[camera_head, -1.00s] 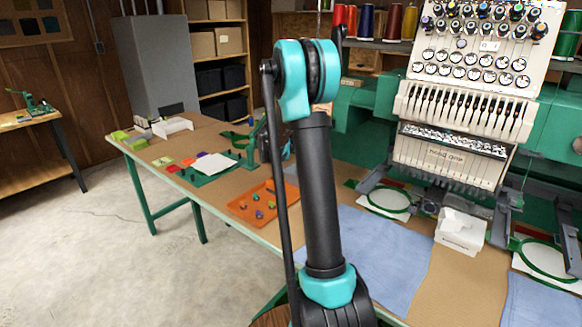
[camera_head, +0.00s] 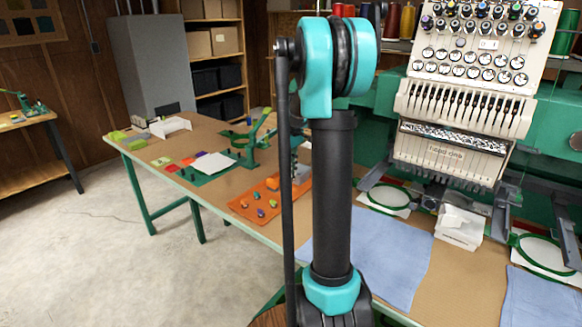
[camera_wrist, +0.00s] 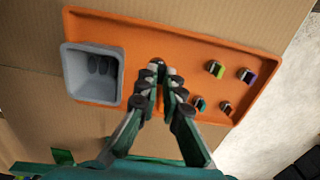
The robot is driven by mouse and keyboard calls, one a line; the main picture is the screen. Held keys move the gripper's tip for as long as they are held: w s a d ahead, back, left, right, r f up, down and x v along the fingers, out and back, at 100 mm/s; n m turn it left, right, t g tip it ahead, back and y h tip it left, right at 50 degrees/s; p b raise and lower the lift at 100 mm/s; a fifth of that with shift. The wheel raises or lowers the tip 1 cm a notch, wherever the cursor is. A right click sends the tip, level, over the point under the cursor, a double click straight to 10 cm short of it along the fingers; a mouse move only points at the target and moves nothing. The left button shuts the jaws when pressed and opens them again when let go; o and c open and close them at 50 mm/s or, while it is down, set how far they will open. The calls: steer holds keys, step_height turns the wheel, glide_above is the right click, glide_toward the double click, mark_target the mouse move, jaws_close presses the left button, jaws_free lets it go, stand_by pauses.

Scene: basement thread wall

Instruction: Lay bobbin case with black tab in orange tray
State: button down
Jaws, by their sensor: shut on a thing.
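The orange tray (camera_wrist: 200,55) lies below my gripper and spans the wrist view; it also shows in the head view (camera_head: 240,207), partly behind my arm. My gripper (camera_wrist: 159,82) is over the middle of the tray, its fingers shut on a small dark piece (camera_wrist: 156,64). The piece looks like the bobbin case with black tab, but the fingertips hide most of it. I cannot tell whether it touches the tray floor. In the head view my arm hides most of the gripper.
A grey cup (camera_wrist: 75,71) with dark contents sits at the tray's left end. Several bobbin cases with coloured tabs, such as green (camera_wrist: 215,68) and purple (camera_wrist: 246,74), sit to the right. Bare orange floor lies between. The embroidery machine (camera_head: 450,110) stands at the right.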

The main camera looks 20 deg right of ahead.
mark_target(291, 180)
steer(key=shift+f, duration=2.6)
steer(key=shift+f, duration=0.45)
steer(key=c, duration=1.6)
jaws_free()
step_height(291, 180, up, 12)
steer(key=shift+f, duration=0.1)
